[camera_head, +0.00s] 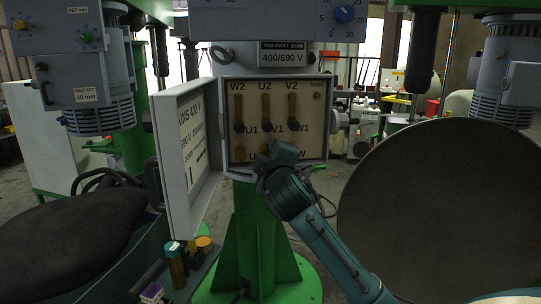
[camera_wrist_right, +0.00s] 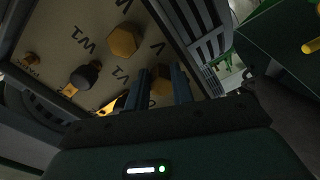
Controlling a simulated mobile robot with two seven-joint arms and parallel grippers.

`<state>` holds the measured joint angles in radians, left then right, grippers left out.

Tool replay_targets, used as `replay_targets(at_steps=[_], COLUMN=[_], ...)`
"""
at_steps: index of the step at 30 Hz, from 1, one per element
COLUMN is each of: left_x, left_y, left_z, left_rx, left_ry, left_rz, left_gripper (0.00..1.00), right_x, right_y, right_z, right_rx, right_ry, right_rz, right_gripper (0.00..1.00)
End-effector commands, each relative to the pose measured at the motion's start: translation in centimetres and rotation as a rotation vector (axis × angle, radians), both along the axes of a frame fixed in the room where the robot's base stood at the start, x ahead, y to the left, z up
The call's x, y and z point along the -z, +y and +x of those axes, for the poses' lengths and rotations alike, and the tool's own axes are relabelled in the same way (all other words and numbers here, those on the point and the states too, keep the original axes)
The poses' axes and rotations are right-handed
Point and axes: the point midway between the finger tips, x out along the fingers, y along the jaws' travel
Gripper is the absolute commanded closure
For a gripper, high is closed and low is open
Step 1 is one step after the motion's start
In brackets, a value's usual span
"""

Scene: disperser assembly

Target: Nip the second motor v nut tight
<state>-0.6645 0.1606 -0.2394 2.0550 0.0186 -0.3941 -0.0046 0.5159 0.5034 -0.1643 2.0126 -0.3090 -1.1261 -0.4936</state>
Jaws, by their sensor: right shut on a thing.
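The open motor terminal box (camera_head: 318,150) faces me, with studs under the labels W2, U2, V2 and U1, V1, W1. Its bottom row carries brass nuts, and the one at left (camera_head: 240,154) shows clearly. My right gripper (camera_head: 277,150) reaches up to the middle of that bottom row and hides most of the V nut there. In the right wrist view the gripper (camera_wrist_right: 162,84) is shut on a brass hex nut, the V nut (camera_wrist_right: 160,82), which shows between its fingers. Another brass hex nut (camera_wrist_right: 123,40) and a dark stud (camera_wrist_right: 84,76) are beside it. My left gripper is out of view.
The box's lid (camera_head: 190,150) hangs open to the left with a printed label. A large dark round disc (camera_head: 440,210) stands close on the right of my arm. A green column (camera_head: 255,235) stands below the box. Small items, including an orange-topped one (camera_head: 204,243), sit lower left.

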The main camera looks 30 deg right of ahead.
Motion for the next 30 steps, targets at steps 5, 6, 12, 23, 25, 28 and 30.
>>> replay_targets(at_steps=[5,6,12,23,25,28,30], left_x=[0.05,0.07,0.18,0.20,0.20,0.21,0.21], left_y=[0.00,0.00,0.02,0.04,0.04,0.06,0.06], left_z=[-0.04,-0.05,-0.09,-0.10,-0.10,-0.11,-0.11], left_rx=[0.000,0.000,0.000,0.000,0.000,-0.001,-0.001], left_ry=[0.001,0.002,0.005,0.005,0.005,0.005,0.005], left_rz=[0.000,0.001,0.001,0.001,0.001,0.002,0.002], left_gripper=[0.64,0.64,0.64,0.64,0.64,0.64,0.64], right_x=[0.04,0.04,0.03,0.02,0.02,0.02,0.03], right_y=[0.01,0.01,0.01,0.03,0.03,0.03,0.03], right_z=[0.02,0.02,0.01,0.01,0.01,0.01,0.01], right_rx=[0.000,0.000,0.000,0.000,-0.001,0.000,0.000], right_ry=[-0.017,-0.019,-0.023,-0.022,-0.022,-0.022,-0.022], right_rz=[0.037,0.042,0.050,0.049,0.048,0.048,0.047], right_gripper=[0.99,0.99,0.99,0.67,0.62,0.55,0.55])
